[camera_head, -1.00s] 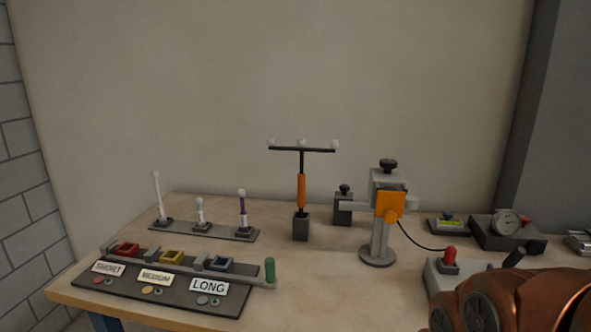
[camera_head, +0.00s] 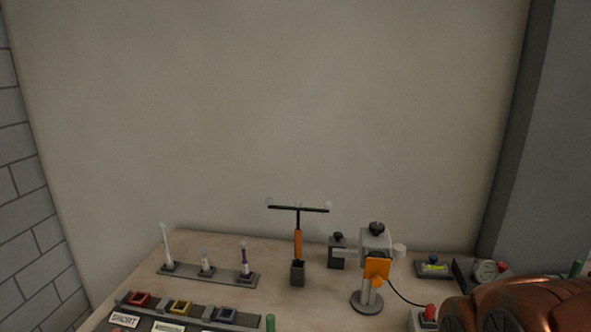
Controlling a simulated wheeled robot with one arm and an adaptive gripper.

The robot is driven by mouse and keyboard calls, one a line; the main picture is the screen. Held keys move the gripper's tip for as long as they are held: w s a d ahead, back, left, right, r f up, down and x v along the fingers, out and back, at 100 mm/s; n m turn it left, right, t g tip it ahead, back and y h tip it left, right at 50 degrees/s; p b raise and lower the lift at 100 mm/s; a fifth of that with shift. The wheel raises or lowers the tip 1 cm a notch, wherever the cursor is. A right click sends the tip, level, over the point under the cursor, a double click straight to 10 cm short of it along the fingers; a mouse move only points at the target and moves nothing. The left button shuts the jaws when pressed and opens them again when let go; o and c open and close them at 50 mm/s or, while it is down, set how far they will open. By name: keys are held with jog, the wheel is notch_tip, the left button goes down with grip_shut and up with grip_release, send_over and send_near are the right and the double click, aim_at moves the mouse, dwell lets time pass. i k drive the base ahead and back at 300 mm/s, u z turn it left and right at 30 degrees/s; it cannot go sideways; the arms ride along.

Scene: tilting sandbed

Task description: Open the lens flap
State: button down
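An orange flap (camera_head: 377,270) sits on the front of a grey camera-like head (camera_head: 375,242) on a short stand with a round base (camera_head: 367,302). It looks like the lens flap and it covers the front of the head; a black knob (camera_head: 377,228) is on top. A black cable runs from the stand to the right. My gripper is not in view. Only a copper-coloured part of my arm shows at the lower right, well to the right of the stand.
A T-shaped stand with an orange handle (camera_head: 298,245) and a small grey block (camera_head: 337,252) stand left of the flap. A rack of pins (camera_head: 207,275) and coloured trays (camera_head: 180,307) are further left. A red button (camera_head: 430,312) and a gauge (camera_head: 485,271) are to the right.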

aim_at(378, 270)
jog(key=z, duration=1.2)
jog(key=k, duration=0.6)
jog(key=u, duration=0.85)
